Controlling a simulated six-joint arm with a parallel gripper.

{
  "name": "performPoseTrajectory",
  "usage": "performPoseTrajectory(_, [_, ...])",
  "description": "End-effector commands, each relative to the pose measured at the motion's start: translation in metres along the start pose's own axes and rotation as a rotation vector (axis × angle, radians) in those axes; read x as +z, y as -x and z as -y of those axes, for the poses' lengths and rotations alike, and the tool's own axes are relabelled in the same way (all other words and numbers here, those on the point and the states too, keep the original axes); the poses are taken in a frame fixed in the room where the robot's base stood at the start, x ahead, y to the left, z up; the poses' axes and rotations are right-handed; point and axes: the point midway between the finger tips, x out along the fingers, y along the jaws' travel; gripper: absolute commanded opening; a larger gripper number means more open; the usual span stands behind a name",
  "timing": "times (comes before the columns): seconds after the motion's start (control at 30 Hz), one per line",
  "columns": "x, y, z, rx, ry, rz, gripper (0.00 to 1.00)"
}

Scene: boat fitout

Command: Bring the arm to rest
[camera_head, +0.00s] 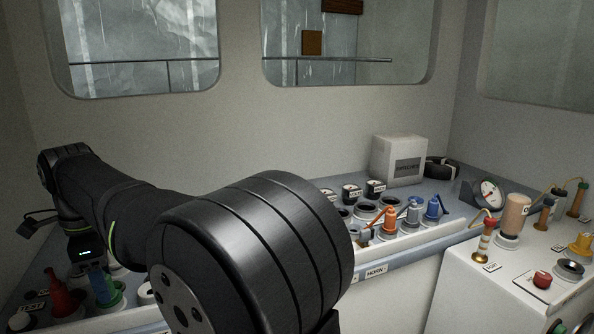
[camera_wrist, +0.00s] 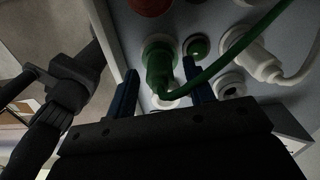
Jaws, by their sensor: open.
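My arm (camera_head: 110,205) reaches across the left of the head view, with its large black joint in front of the panel. My gripper (camera_wrist: 159,68) shows in the wrist view with two dark blue fingers spread apart. A green plug (camera_wrist: 158,65) with a green cable sits in a pale round collar and appears between the fingers in the picture. I cannot tell whether the fingers touch it.
A white plug (camera_wrist: 262,62) with its cable is close right of the gripper. A red plug (camera_head: 62,297) and a green one (camera_head: 103,288) stand at lower left. Orange (camera_head: 390,219) and blue plugs (camera_head: 433,208) stand centre right. A white box (camera_head: 398,158) is behind. The wall closes the back.

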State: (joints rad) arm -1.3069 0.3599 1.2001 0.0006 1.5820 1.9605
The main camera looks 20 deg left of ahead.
Motion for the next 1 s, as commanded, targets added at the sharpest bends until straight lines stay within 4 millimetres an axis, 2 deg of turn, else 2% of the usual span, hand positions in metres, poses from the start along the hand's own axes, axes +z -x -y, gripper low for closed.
performPoseTrajectory(0.3, [0.0, 0.0, 0.0, 0.001, 0.0, 0.0, 0.48])
performPoseTrajectory(0.47, [0.0, -0.012, 0.0, 0.002, 0.0, -0.001, 0.48])
performPoseTrajectory(0.8, [0.0, 0.056, 0.001, -0.003, 0.001, 0.001, 0.48])
performPoseTrajectory(1.0, [0.001, 0.089, 0.001, -0.001, 0.001, 0.0, 0.48])
